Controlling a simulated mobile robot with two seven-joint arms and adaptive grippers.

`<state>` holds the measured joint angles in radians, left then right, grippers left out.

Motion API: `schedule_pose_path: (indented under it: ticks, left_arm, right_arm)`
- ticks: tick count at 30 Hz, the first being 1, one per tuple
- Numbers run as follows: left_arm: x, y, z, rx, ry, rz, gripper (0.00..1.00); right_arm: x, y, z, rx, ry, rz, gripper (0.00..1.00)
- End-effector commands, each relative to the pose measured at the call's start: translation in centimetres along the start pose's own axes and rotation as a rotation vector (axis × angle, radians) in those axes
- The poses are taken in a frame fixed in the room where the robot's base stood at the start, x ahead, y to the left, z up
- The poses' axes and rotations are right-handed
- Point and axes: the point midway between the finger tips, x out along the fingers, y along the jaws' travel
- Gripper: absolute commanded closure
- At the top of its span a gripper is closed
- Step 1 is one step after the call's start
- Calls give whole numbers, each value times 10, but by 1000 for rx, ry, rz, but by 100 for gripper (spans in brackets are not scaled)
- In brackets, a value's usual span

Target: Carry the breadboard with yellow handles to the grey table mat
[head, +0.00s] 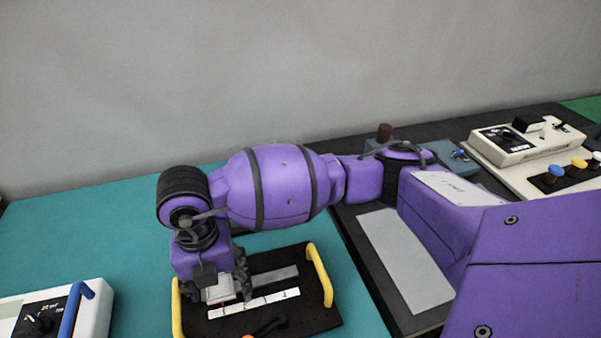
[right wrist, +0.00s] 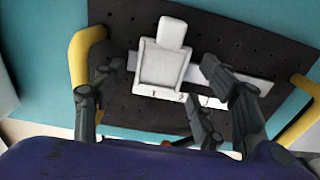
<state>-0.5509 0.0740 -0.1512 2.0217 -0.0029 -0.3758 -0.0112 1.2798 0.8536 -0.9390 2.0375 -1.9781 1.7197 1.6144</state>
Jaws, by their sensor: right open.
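The breadboard (head: 308,316) is a black perforated board with a yellow handle (head: 320,276) on its right side and another yellow handle (head: 177,308) on its left. It lies on the teal mat (head: 95,235). A dark grey mat (head: 350,222) covers the table to its right, with a light grey sheet (head: 405,262) on it. My right gripper (head: 226,290) points down over the board's left part. In the right wrist view, its open fingers (right wrist: 160,72) spread around a small white block (right wrist: 172,60) on the board (right wrist: 240,45); contact cannot be told. My left gripper is out of view.
A white device with a blue handle (head: 75,308) stands at the lower left. A cream instrument (head: 515,145) and a blue-grey box (head: 452,155) stand on the dark mat's far part. A grey wall closes the back. My right arm crosses above the dark mat.

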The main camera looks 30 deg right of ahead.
Motion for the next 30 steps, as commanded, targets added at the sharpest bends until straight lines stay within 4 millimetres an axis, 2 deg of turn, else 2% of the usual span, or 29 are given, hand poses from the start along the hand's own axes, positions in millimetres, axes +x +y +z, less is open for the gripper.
schedule_pose_path:
  ticks: [2,17,30]
  left_arm:
    - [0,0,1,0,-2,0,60]
    - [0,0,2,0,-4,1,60]
    - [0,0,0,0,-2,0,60]
  right_arm:
    - [-1,1,0,-1,-1,1,34]
    - [-2,1,1,-2,-4,2,99]
    - [-6,2,2,-2,-7,4,100]
